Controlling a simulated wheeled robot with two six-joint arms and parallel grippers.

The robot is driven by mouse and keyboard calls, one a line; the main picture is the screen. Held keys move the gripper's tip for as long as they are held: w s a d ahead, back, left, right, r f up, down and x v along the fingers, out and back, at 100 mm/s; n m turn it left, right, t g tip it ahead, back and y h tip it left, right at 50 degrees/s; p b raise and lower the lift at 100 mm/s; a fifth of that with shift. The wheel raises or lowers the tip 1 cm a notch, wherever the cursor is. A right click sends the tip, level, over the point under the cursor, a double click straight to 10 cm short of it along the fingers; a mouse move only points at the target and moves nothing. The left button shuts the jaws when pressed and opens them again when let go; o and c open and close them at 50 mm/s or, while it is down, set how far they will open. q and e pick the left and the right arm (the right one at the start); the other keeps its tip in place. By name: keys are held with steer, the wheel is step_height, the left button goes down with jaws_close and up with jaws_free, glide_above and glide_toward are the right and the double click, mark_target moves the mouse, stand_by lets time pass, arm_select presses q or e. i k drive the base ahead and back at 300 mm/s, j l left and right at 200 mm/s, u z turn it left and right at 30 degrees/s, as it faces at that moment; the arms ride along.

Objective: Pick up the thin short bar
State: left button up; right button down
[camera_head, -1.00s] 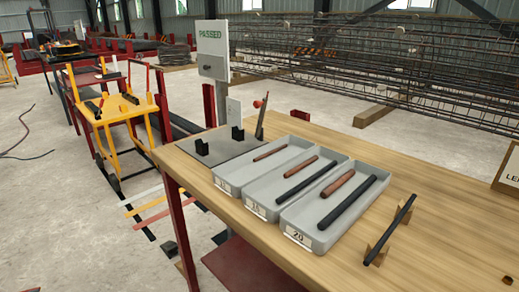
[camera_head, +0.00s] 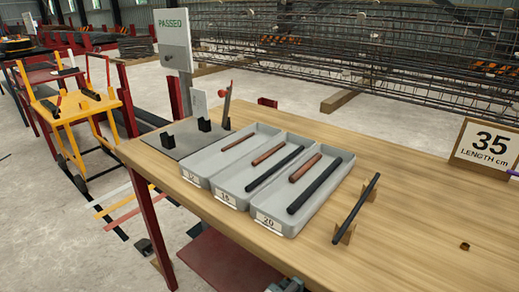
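The thin short bar (camera_head: 238,142) is reddish-brown and lies in the leftmost grey tray (camera_head: 192,177), labelled 12. The middle tray (camera_head: 225,195), labelled 16, holds a short reddish bar (camera_head: 268,154) and a longer black bar (camera_head: 274,168). The right tray (camera_head: 266,219), labelled 20, holds a thicker short reddish bar (camera_head: 305,167) and a thick black bar (camera_head: 320,187). Neither of my grippers can be made out in the head view.
On the wooden table (camera_head: 420,220), a black bar (camera_head: 357,208) rests on small wooden blocks. A sign (camera_head: 485,149) reads 35 LENGTH cm. A grey plate (camera_head: 185,140) with black brackets lies left of the trays, by a PASSED panel (camera_head: 173,40). The table's right side is mostly clear.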

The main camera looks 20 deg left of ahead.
mark_target(338, 236)
steer(key=k+l+u, duration=0.15)
steer(key=k+l, duration=0.95)
steer(key=l, duration=0.1)
